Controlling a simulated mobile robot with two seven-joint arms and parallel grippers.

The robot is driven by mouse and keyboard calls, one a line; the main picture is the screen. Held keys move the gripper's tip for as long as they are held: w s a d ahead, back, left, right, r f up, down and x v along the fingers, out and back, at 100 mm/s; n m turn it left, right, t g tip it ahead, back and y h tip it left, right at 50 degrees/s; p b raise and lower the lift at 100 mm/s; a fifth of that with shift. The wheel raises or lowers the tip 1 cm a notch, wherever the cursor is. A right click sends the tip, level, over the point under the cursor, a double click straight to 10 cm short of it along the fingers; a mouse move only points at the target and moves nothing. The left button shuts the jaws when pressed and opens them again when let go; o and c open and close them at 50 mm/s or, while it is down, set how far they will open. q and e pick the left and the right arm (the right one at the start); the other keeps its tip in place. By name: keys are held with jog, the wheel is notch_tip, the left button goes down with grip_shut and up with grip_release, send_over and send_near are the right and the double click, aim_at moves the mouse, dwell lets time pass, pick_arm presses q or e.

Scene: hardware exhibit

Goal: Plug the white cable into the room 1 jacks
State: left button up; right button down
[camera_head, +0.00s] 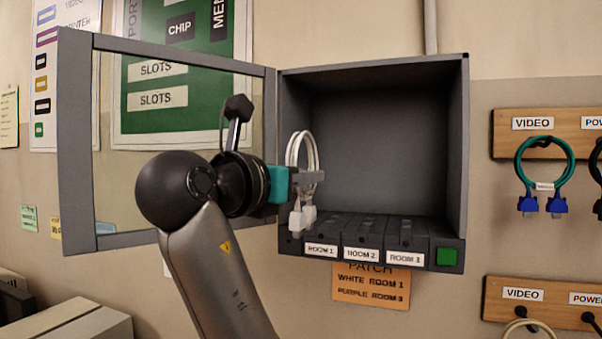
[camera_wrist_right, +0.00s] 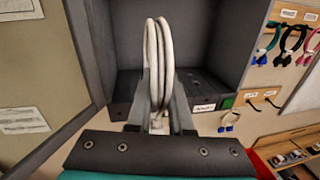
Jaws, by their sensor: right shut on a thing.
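The white cable is a coiled loop (camera_head: 302,150) with pale plugs hanging below it. My right gripper (camera_head: 308,177) is shut on the cable and holds it at the left front of the open grey cabinet (camera_head: 461,150). The plugs hang in front of the left end of the jack row, by the ROOM 1 jacks (camera_head: 321,234). In the right wrist view the coil (camera_wrist_right: 153,60) stands upright between the fingers (camera_wrist_right: 158,100). I cannot tell whether the plugs touch the jacks. My left gripper is not in view.
The glass door (camera_head: 78,150) stands open to the left, behind my right arm. ROOM 2 (camera_head: 361,254) and ROOM 3 (camera_head: 405,258) labels and a green button (camera_head: 447,257) follow to the right. A wooden rack (camera_head: 590,120) holds a teal cable (camera_head: 545,160). The cabinet's upper interior is empty.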

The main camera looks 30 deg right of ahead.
jog(key=w+x, duration=0.1)
jog(key=x, duration=0.8)
jog(key=w+a+x, duration=0.1)
jog(key=w+x, duration=0.1)
jog(key=x, duration=0.7)
jog(key=shift+f, duration=0.15)
jog(key=shift+a, duration=0.15)
jog(key=shift+a, duration=0.1)
dwell(0.8)
jog(key=shift+f, duration=1.05)
dwell(2.2)
dwell(0.3)
jog(key=shift+c, duration=0.5)
grip_release()
dwell(0.5)
